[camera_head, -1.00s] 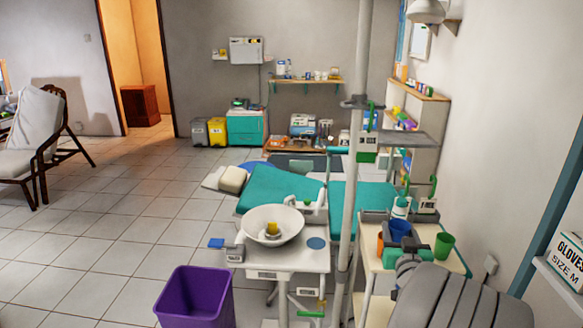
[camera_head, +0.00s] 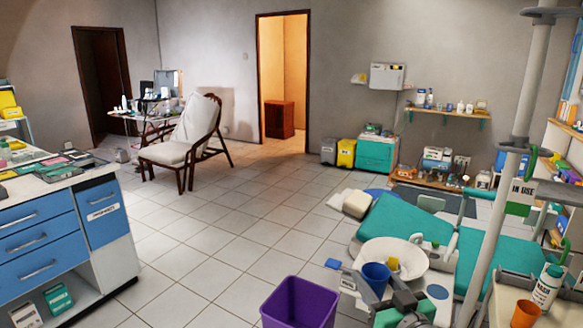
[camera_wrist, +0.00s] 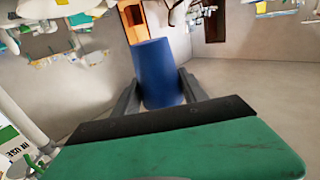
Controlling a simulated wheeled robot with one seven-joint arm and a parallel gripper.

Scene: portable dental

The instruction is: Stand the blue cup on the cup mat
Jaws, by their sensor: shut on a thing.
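My gripper (camera_head: 388,296) is shut on the blue cup (camera_head: 376,275), which looks upright in the head view. In the wrist view, the blue cup (camera_wrist: 157,72) sits between the two fingers (camera_wrist: 158,92). In the head view the cup overlaps the near left edge of the white bowl. The cup's exact height above the unit is hard to tell. The cup mat looks to be the flat round blue disc (camera_head: 437,291) on the white unit, to the right of the cup and apart from it. Nothing stands on the disc.
The white bowl (camera_head: 412,270) holds a yellow item (camera_head: 393,264). A purple bin (camera_head: 300,304) stands below on the left. A pole (camera_head: 503,190) rises at the right. An orange cup (camera_head: 525,313) and a wash bottle (camera_head: 546,286) stand on the right. Open floor lies left.

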